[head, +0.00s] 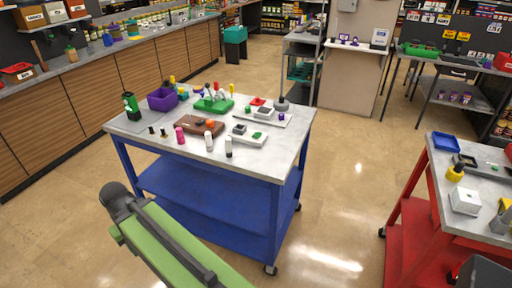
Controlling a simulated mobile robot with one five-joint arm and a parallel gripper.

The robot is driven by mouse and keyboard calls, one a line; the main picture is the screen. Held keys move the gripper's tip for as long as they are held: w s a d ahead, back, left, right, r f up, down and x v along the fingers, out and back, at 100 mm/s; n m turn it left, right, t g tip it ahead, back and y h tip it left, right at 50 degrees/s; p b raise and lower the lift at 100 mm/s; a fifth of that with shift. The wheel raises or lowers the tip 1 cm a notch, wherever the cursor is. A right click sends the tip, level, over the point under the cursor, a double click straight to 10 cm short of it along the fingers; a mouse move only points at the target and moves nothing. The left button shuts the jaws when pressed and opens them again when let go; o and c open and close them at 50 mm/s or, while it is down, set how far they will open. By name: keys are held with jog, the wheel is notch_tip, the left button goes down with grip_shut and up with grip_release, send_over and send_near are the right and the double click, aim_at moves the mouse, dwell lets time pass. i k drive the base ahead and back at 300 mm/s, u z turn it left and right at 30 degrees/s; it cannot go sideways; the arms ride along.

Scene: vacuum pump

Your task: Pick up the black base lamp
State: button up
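No thing in the head view is clearly a lamp with a black base. A small white cylinder with a dark lower part (228,147) stands upright at the front edge of the blue workbench (160,128). It is too small to tell whether it is the lamp. A white cylinder (208,141) and a pink one (180,136) stand to its left. My green arm link with a dark rounded joint crosses the lower left of the picture, in front of the bench. My gripper's fingers do not show.
The grey benchtop holds a purple bin (162,100), a brown tray (199,125), a green tray (214,105) and several small parts. A red cart (404,215) stands at the right. Wooden cabinets (95,84) line the left. Open floor lies between bench and cart.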

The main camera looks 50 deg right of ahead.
aim_at(228, 140)
jog(key=i, duration=1)
jog(key=z, duration=0.05)
